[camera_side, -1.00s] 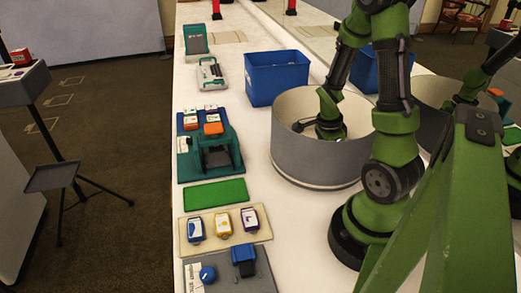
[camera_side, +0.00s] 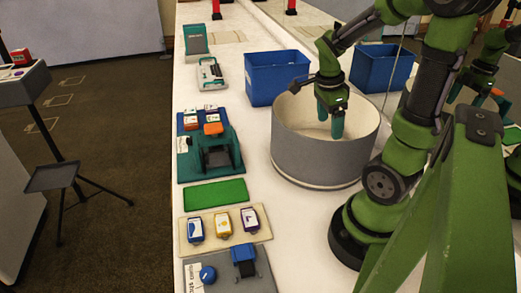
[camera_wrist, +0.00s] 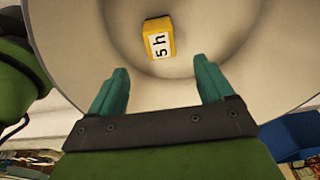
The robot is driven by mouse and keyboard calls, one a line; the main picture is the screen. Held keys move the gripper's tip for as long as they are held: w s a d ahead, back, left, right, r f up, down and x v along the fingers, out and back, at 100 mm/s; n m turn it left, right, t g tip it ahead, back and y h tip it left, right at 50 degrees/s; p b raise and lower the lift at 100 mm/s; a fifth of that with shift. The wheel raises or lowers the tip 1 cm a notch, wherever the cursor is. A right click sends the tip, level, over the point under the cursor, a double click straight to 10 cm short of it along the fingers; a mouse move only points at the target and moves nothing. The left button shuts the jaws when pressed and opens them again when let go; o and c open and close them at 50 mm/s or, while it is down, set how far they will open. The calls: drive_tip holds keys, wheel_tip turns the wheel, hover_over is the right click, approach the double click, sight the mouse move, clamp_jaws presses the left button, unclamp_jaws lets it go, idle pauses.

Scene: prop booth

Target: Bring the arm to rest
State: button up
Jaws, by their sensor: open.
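My gripper (camera_side: 331,122) hangs with its teal fingers pointing down over the round grey tub (camera_side: 305,163). In the wrist view, my gripper (camera_wrist: 160,85) has its two fingers wide apart with nothing between them. A small yellow block (camera_wrist: 160,44) with a white label reading "5 h" lies on the tub floor, beyond the fingertips. The block is hidden by the tub wall in the side view.
A blue bin (camera_side: 275,75) stands just behind the tub. Left of the tub are a teal device (camera_side: 210,150), a green mat (camera_side: 215,194) and a beige tray (camera_side: 225,241) with three small items. A mirror-like panel runs along the right.

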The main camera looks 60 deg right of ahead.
drive_tip(key=shift+w, duration=0.1)
drive_tip(key=w+a+r+n+t+y, duration=0.1)
drive_tip(key=w+a+r+n+t, duration=0.3)
drive_tip(key=a+n, duration=0.3)
drive_tip(key=w+a+r+n+t+y, duration=0.1)
drive_tip(key=w+a+r+n+t, duration=0.3)
drive_tip(key=a+n, duration=0.3)
drive_tip(key=s+a+r+n+y, duration=0.1)
drive_tip(key=s+a+r+n, duration=0.1)
drive_tip(key=a+n, duration=0.6)
drive_tip(key=shift+s+a+r+n, duration=0.2)
drive_tip(key=shift+s+r+n, duration=0.2)
drive_tip(key=shift+r, duration=0.15)
